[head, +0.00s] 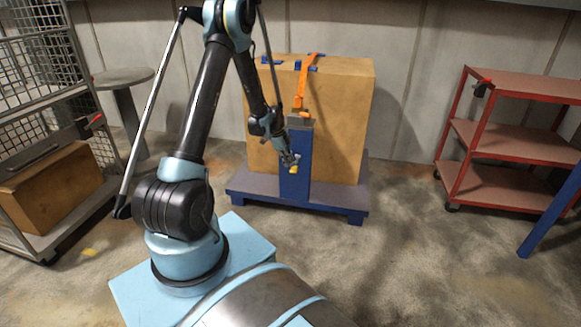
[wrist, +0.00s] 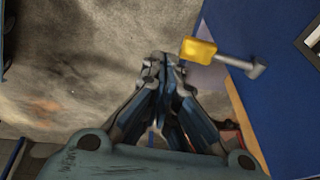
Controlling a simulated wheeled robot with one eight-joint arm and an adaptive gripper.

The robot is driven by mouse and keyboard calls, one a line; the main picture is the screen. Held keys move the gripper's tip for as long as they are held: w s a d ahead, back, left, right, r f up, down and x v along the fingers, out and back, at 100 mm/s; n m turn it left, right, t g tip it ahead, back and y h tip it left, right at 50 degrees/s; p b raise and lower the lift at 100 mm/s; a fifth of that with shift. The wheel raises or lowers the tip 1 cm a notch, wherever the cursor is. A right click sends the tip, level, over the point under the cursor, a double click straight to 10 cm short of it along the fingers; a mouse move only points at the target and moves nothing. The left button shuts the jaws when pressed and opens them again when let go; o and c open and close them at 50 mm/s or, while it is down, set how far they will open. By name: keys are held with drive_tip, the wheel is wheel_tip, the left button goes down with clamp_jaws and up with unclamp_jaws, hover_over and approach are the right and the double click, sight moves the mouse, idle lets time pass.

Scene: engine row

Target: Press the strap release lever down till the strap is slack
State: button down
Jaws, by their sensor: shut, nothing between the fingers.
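The strap release lever shows a yellow paddle (wrist: 197,50) on a grey arm in the wrist view, in front of a blue surface. In the head view the yellow paddle (head: 294,169) is on the front of the blue post (head: 297,184). The orange strap (head: 302,84) runs over the large brown box (head: 345,115) down to the post top; whether it is taut I cannot tell. My gripper (wrist: 164,60) is shut and empty, its tips just left of the paddle in the wrist view. Contact is unclear. In the head view my gripper (head: 289,160) is at the post front, just above the paddle.
The box stands on a blue pallet base (head: 245,190). A red shelf cart (head: 510,140) stands at right. A wire cage cart (head: 75,190) with a brown box (head: 50,188) is at left. A round grey table (head: 122,77) stands behind it. The floor right of the pallet is clear.

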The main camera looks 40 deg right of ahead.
drive_tip(key=shift+s+a+r, duration=0.1)
drive_tip(key=shift+a+r, duration=0.4)
drive_tip(key=shift+r, duration=0.15)
drive_tip(key=shift+a+r, duration=0.45)
drive_tip(key=shift+r, duration=0.2)
drive_tip(key=w+a+r+n+t, duration=0.1)
drive_tip(key=w+a+r+n, duration=0.4)
drive_tip(key=a+r, duration=0.5)
drive_tip(key=w+a+r+n+t, duration=0.1)
drive_tip(key=w+a+r+n, duration=0.5)
drive_tip(key=a, duration=0.5)
drive_tip(key=s+a+r+n+t, duration=0.1)
drive_tip(key=s+a+r+n, duration=0.2)
drive_tip(key=a, duration=0.7)
drive_tip(key=s+a+r+n, duration=0.1)
drive_tip(key=a+r+n, duration=0.3)
drive_tip(key=a, duration=0.5)
drive_tip(key=s+a+f+n+t+y, duration=0.1)
drive_tip(key=s+a+n, duration=0.5)
drive_tip(key=s+a, duration=0.2)
drive_tip(key=s+a+f+n+y, duration=0.1)
drive_tip(key=s+a+n, duration=0.5)
drive_tip(key=a, duration=0.6)
drive_tip(key=shift+s+f+n+t+y, duration=0.3)
drive_tip(key=shift+s+f+t, duration=0.1)
drive_tip(key=shift+s, duration=0.55)
